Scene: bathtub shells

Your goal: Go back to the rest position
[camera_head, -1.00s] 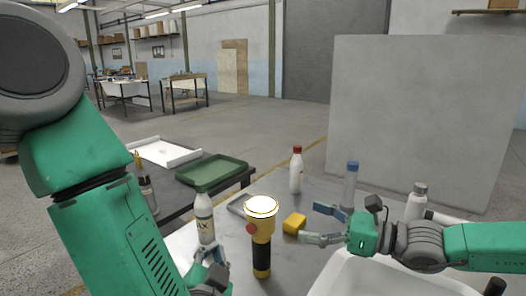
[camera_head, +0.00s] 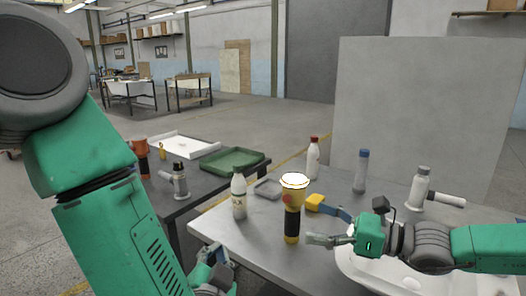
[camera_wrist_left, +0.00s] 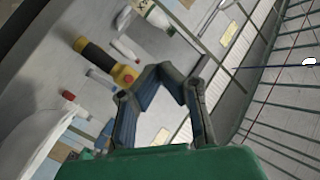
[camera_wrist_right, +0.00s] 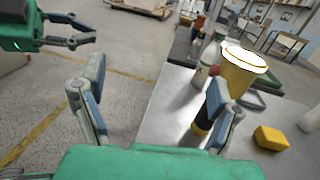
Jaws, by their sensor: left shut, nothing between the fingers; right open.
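In the head view my left gripper (camera_head: 214,262) is low in front of the table's near-left edge, shut and empty. It also shows at the upper left of the right wrist view (camera_wrist_right: 80,34), over the floor. My right gripper (camera_head: 330,225) is open and empty over the table, right of a yellow and black flashlight (camera_head: 292,222). The flashlight stands upright with its lamp end up. Its yellow head also shows in the right wrist view (camera_wrist_right: 236,76), behind one finger. A yellow block (camera_head: 314,203) lies beyond the right fingers.
A white basin (camera_head: 375,277) lies under my right arm. A side table bears a green tray (camera_head: 235,160).

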